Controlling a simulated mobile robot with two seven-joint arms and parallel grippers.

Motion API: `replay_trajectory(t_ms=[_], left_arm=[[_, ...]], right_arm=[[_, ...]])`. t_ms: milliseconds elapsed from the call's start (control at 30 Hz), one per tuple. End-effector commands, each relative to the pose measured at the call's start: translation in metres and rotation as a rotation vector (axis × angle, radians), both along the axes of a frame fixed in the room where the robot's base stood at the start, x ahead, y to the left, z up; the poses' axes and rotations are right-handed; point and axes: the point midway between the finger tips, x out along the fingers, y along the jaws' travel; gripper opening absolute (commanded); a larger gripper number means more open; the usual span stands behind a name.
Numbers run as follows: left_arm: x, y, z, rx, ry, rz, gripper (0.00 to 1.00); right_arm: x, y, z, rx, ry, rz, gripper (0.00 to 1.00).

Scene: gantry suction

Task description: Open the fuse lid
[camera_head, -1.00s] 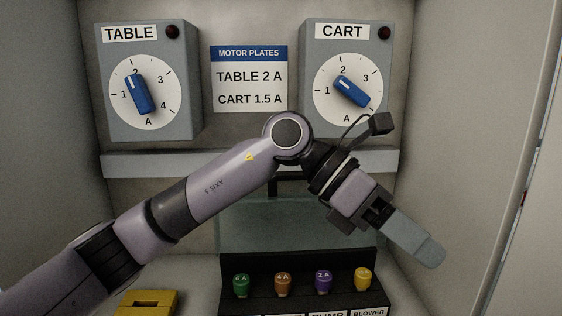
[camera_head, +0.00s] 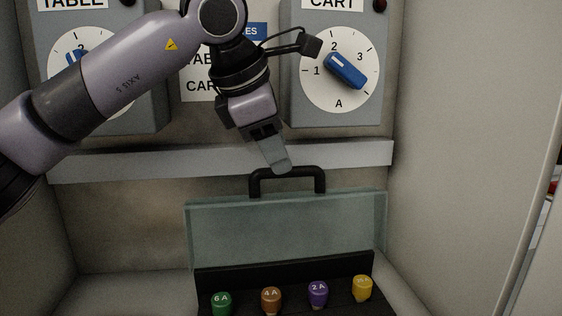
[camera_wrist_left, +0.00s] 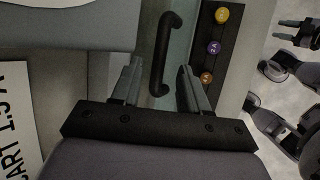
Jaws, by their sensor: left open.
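The fuse lid (camera_head: 285,230) is a see-through greenish panel above and behind the row of fuses in the head view; I cannot tell its exact tilt. Its black U-shaped handle (camera_head: 316,180) stands at its top edge. My left gripper (camera_head: 282,167) points down at the handle's bar, overlapping it in the head view. In the left wrist view the gripper (camera_wrist_left: 160,72) is open, and the handle (camera_wrist_left: 165,50) shows in the gap between the spread fingers. Whether the fingers touch it is unclear. My right gripper is not in view.
Green (camera_head: 221,302), brown (camera_head: 271,299), purple (camera_head: 318,293) and yellow (camera_head: 362,287) fuses stand in a black holder below the lid. A grey ledge (camera_head: 120,163) runs behind the handle, under the dial boxes. A cabinet wall (camera_head: 460,150) stands at the right.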

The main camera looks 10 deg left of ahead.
Motion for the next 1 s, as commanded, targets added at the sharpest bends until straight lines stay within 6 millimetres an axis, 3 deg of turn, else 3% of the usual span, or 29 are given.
replay_trajectory(t_ms=[200,533,567,700,1000], left_arm=[[0.012,-0.006,-0.023,0.000,0.002,-0.002,0.44],[0.015,-0.008,-0.028,-0.002,0.001,-0.002,0.44],[0.015,-0.008,-0.028,-0.002,0.001,-0.002,0.41],[0.015,-0.008,-0.028,-0.002,0.001,-0.002,0.00],[0.012,-0.009,-0.032,0.012,-0.030,-0.003,0.00]], right_arm=[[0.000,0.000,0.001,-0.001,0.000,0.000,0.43],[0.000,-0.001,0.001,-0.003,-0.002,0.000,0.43],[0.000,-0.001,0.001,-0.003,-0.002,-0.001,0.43],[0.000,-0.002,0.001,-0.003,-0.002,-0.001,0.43],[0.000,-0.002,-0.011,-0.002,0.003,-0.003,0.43]])
